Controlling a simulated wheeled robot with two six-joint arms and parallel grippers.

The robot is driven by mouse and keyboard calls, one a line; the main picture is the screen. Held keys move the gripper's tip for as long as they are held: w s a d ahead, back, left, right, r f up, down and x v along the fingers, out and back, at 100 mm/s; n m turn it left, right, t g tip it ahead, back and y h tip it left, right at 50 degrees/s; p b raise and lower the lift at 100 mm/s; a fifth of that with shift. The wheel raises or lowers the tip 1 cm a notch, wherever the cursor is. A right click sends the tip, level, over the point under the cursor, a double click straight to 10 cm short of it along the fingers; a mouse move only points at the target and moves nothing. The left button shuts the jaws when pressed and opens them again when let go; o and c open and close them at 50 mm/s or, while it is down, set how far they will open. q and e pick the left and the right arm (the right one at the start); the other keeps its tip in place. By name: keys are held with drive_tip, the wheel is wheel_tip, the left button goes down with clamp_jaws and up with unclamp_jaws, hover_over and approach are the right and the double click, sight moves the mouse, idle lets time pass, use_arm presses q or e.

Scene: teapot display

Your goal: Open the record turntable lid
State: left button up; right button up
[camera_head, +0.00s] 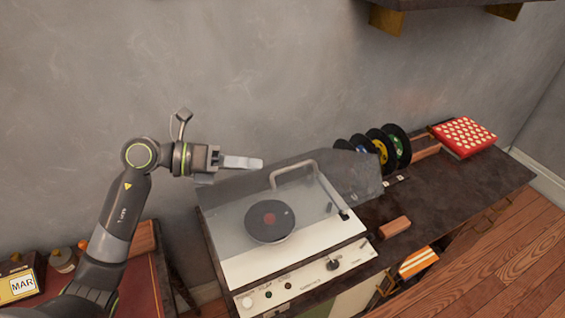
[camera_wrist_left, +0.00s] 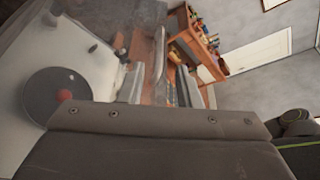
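The record turntable (camera_head: 290,258) stands on a dark cabinet, with a white front strip and a dark record (camera_head: 270,222) on its platter; the record also shows at the left of the left wrist view (camera_wrist_left: 50,92). A hazy, see-through lid (camera_head: 232,196) seems to lie over the deck, but its exact angle is hard to tell. A bent light-grey arm (camera_head: 296,167) stands at the deck's back right. My left gripper (camera_head: 250,162) hovers near the back left of the turntable; its fingers look apart in the left wrist view (camera_wrist_left: 160,88). My right gripper is not in view.
Several records (camera_head: 390,148) stand upright right of the turntable, near a red patterned box (camera_head: 464,137). A brown block (camera_head: 394,227) lies by its right front. A shelf (camera_head: 430,3) hangs overhead. A lower table (camera_head: 135,285) is at left.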

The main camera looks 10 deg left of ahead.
sight(278, 183)
use_arm(q)
drive_tip(key=p+x, duration=0.1)
drive_tip(key=x, duration=0.5)
drive_tip(key=shift+w+d+p, duration=0.1)
drive_tip(key=shift+d+p, duration=0.2)
drive_tip(key=shift+p, duration=0.05)
drive_tip(key=shift+w+d+f, duration=0.15)
drive_tip(key=shift+d+f, duration=0.1)
drive_tip(key=shift+d, duration=0.25)
clamp_jaws()
